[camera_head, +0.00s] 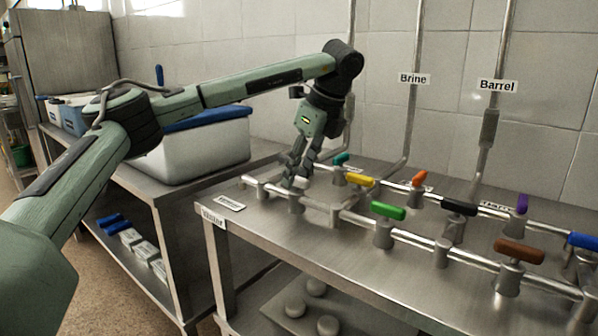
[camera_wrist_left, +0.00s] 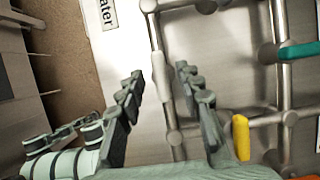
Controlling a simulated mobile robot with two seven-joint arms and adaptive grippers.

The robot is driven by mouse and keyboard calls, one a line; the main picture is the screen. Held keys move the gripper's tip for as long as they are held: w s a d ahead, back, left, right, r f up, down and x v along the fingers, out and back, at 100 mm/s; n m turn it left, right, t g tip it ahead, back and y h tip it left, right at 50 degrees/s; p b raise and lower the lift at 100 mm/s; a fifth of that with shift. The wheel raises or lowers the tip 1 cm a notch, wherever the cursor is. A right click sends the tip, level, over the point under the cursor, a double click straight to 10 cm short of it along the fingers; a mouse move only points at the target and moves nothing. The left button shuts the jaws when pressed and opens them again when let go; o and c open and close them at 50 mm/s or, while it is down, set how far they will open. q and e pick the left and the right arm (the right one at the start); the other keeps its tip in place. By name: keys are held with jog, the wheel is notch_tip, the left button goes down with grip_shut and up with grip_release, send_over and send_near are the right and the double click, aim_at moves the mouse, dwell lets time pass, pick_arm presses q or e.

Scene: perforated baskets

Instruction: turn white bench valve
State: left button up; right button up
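My left gripper (camera_head: 291,180) is low over the far left end of the valve bench, pointing down. In the left wrist view its fingers (camera_wrist_left: 158,72) are apart, with a gap between them. A pale, slim bar (camera_wrist_left: 157,45) runs along the pipe in this gap, one finger on each side. It may be the white valve handle, but I cannot tell it surely from the pipe. In the head view no white handle stands out clearly; the gripper covers part of that pipe. My right gripper is in neither view.
Close by are a teal handle (camera_head: 342,158), a yellow handle (camera_head: 360,180) and a green handle (camera_head: 388,211). Orange (camera_head: 419,178), black (camera_head: 459,206), purple (camera_head: 522,203) and brown (camera_head: 519,251) handles stand further right. A blue-lidded tub (camera_head: 200,150) is on the left table.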

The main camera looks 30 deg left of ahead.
pick_arm(q)
jog(key=shift+f, duration=0.15)
jog(key=shift+c, duration=0.6)
grip_shut()
